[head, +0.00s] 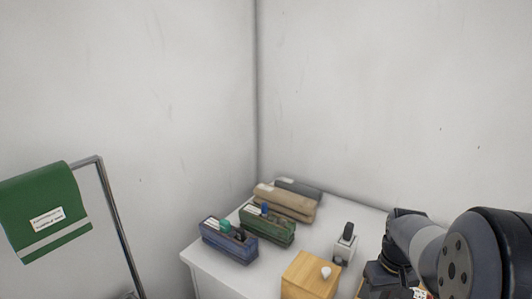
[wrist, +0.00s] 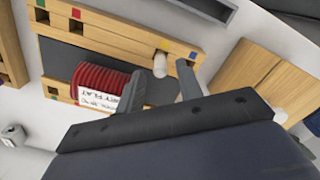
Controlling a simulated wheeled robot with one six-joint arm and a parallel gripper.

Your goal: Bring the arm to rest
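My arm (head: 455,260) reaches in from the right of the head view, bent over the right part of the white table (head: 215,280). In the wrist view my gripper (wrist: 164,84) has its two grey fingers apart with nothing held between them. A white knob (wrist: 160,64) shows beyond the fingertips, on or by a wooden frame (wrist: 115,35) with coloured squares. A red ribbed thing with a white label (wrist: 100,82) lies within that frame, left of the fingers. In the head view the fingers cannot be made out.
A wooden box with a white knob (head: 308,277) stands at the table's front. A green cloth (head: 45,210) hangs from a metal rail at left.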

